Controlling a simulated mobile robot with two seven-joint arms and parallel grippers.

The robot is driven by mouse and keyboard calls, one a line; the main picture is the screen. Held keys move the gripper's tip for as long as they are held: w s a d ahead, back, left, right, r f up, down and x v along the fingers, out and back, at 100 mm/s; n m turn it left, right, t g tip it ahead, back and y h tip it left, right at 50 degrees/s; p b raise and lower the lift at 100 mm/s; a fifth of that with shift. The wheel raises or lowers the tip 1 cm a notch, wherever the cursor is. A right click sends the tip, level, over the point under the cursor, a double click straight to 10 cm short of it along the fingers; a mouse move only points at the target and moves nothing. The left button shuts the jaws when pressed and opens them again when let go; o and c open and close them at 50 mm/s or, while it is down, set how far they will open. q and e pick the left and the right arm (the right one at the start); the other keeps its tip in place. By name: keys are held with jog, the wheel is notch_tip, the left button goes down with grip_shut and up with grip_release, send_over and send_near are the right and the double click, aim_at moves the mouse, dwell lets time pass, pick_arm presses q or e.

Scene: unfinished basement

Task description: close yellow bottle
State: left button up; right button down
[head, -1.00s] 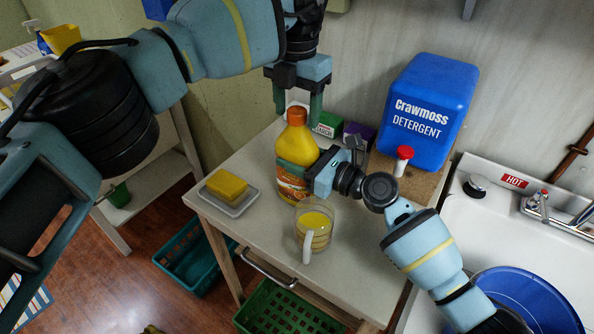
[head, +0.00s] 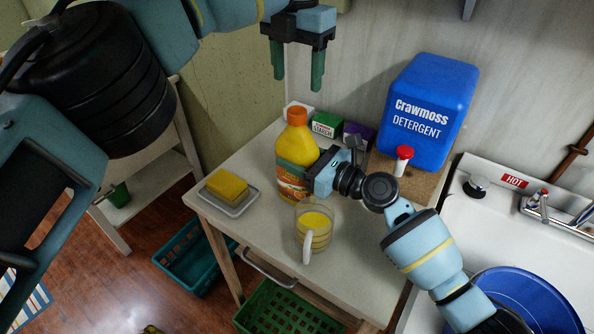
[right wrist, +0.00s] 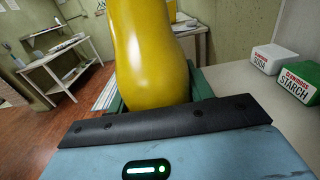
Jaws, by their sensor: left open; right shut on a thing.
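The yellow bottle (head: 296,146) stands upright on the small table, with an orange cap (head: 297,115) seated on its neck. It fills the middle of the right wrist view (right wrist: 153,55), where its cap is out of frame. My right gripper (head: 305,178) is shut on the bottle's body from the right; its fingers are mostly hidden in the head view. My left gripper (head: 298,72) is open and empty, above the cap and clear of it, fingers pointing down.
A glass mug of yellow liquid (head: 308,240) stands in front of the bottle. A yellow sponge (head: 227,185) lies on a dish at left. Small boxes (head: 327,124), a red-capped container (head: 403,160) and a blue detergent jug (head: 432,105) stand behind. A sink (head: 455,225) is at right.

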jog(key=c, duration=0.5)
grip_release()
jog(key=shift+v, duration=3.95)
jog(key=shift+f, duration=0.15)
